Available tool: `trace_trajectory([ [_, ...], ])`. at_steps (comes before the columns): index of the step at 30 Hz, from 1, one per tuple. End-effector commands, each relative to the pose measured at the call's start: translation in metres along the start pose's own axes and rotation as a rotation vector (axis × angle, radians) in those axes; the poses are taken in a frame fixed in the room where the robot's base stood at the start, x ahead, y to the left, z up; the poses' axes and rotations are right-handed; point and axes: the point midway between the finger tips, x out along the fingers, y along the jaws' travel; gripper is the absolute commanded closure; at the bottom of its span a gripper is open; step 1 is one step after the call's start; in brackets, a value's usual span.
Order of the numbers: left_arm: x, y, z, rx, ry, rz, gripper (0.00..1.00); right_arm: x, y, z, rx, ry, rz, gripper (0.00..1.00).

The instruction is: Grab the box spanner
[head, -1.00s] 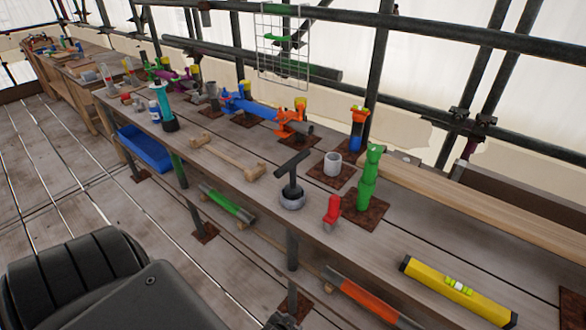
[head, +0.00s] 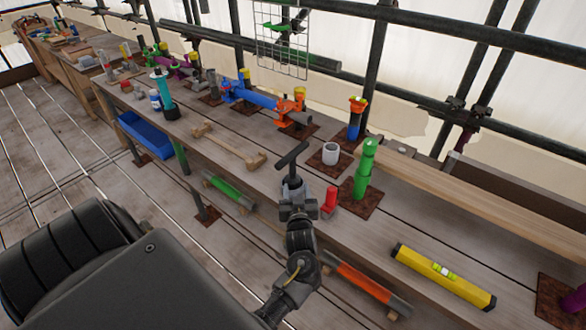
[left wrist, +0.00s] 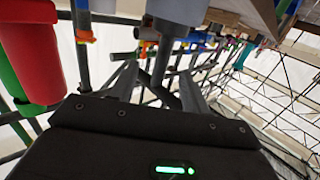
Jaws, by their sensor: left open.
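The box spanner (head: 291,160) is a dark T-shaped tool that stands upright on the bench, its crossbar on top. My left gripper (head: 296,194) is low in front of it, hiding the spanner's lower part and most of its grey round base. In the left wrist view, which looks upside down, the spanner's dark stem (left wrist: 160,62) shows between the two spread fingers of the left gripper (left wrist: 157,82), below a grey-blue cylinder (left wrist: 178,10). The left gripper is open; I cannot tell whether it touches the stem. My right gripper is not in view.
A red object (head: 329,203) stands close to the right of the left gripper, with a green stepped post (head: 364,172) behind it. A light grey cup (head: 331,153) is at the back. A yellow level (head: 443,276) lies to the right. A wooden piece (head: 228,146) lies left.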

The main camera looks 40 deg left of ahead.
Motion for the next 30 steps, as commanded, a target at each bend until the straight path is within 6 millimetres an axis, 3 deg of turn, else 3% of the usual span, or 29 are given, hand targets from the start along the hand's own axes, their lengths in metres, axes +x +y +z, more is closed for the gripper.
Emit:
trace_trajectory([
  [8,0.006,-0.002,-0.010,0.006,0.058,-0.060,0.53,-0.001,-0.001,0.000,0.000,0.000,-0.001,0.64],
  [18,0.052,-0.004,-0.014,0.007,0.057,-0.057,0.53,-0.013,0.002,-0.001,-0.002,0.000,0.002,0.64],
  [26,0.060,-0.005,-0.013,0.005,0.056,-0.057,0.53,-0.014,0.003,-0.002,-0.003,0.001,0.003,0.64],
  [30,0.078,-0.006,-0.016,0.007,0.057,-0.057,0.53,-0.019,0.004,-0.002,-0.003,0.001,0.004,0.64],
])
